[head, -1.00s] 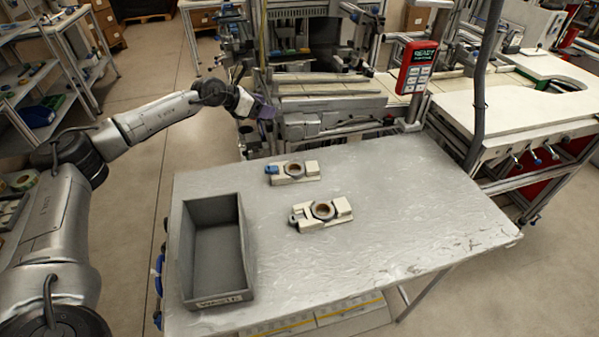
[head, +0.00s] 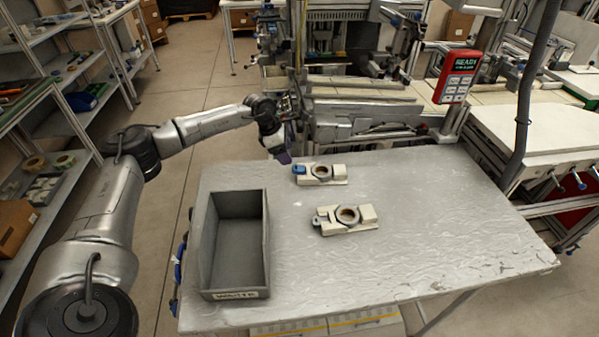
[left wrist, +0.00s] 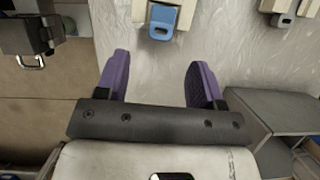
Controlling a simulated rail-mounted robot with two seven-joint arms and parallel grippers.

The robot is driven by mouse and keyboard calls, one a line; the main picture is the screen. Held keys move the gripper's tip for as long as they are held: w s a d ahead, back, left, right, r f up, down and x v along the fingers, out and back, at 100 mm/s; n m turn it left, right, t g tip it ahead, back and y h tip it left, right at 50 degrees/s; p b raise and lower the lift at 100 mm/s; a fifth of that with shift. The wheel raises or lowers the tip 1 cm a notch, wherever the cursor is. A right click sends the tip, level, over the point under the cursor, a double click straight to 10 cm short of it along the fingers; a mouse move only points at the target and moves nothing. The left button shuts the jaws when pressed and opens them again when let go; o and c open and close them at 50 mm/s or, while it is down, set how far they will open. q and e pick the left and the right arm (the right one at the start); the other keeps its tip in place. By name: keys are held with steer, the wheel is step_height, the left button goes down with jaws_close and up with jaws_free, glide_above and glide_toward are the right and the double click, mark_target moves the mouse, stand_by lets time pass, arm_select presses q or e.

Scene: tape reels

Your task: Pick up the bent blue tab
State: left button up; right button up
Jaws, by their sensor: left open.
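The bent blue tab (head: 299,169) sits at the left end of the far cream fixture (head: 334,175), which holds a tape reel (head: 320,172). In the left wrist view the blue tab (left wrist: 162,22) is near the top, ahead of and between the fingers. My left gripper (head: 281,157), with purple fingers, is above the table's back edge, left of the tab and apart from it. In the left wrist view the left gripper (left wrist: 158,82) is open with nothing between its fingers. My right gripper is in neither view now.
A second cream fixture (head: 367,215) with a reel and a grey tab stands nearer. A grey waste bin (head: 235,294) stands at the table's left. The table's right half (head: 460,220) is clear. A red display box (head: 458,76) stands behind the table.

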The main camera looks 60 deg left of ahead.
mark_target(295, 167)
arm_select(q)
steer(key=shift+b+x, duration=0.95)
steer(key=shift+x, duration=2.45)
steer(key=shift+c, duration=0.4)
steer(key=c, duration=0.9)
